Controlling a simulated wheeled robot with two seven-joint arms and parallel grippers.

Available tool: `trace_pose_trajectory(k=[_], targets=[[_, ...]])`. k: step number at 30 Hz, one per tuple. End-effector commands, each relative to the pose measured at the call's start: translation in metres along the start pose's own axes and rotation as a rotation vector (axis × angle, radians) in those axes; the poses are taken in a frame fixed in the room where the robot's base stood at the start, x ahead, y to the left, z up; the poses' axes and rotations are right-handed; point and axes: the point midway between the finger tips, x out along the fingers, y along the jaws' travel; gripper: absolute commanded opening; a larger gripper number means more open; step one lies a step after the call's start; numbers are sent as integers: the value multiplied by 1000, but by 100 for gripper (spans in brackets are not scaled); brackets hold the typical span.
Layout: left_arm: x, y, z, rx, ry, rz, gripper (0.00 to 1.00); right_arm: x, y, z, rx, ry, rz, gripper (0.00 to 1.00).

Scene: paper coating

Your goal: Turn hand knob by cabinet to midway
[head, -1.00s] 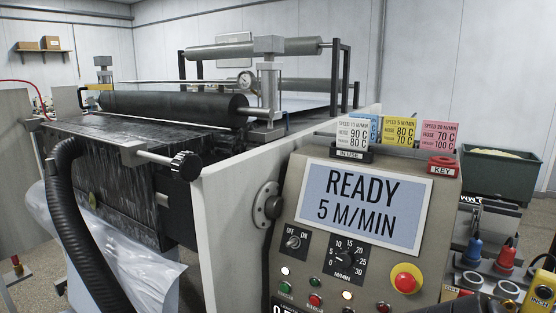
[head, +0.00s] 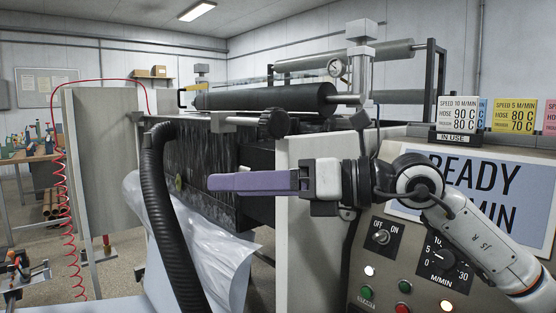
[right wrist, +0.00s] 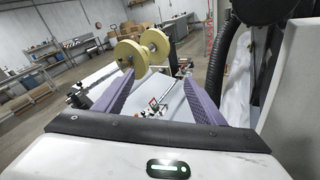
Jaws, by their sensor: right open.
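The black hand knob (head: 274,123) sits on the end of a short metal rod at the machine's near side, left of the pale cabinet panel (head: 298,240). My right gripper (head: 214,182) points left, below the knob in the picture and apart from it. Its purple fingers overlap edge-on in the head view. In the right wrist view the fingers (right wrist: 158,80) stand apart with nothing held between them. A dark rounded part at the top right of that view is cut off, and I cannot tell if it is the knob. My left gripper is not in view.
A thick black hose (head: 163,215) hangs left of my right gripper, with plastic sheet (head: 218,255) behind it. The control panel has a speed dial (head: 437,257) and several buttons, partly behind my right arm. Pale yellow discs (right wrist: 130,57) show in the right wrist view.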

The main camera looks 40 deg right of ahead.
Motion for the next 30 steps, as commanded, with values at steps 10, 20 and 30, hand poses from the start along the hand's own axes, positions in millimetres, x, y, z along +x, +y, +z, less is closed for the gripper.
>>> trace_pose_trajectory(k=[10, 20, 30], targets=[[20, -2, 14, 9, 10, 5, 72, -108, -29, 91, -467, -158, -544, 63], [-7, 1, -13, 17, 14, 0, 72, -80, -46, 114, -473, -167, -563, 63], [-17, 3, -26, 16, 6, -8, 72, -35, -72, 124, -474, -166, -562, 63]])
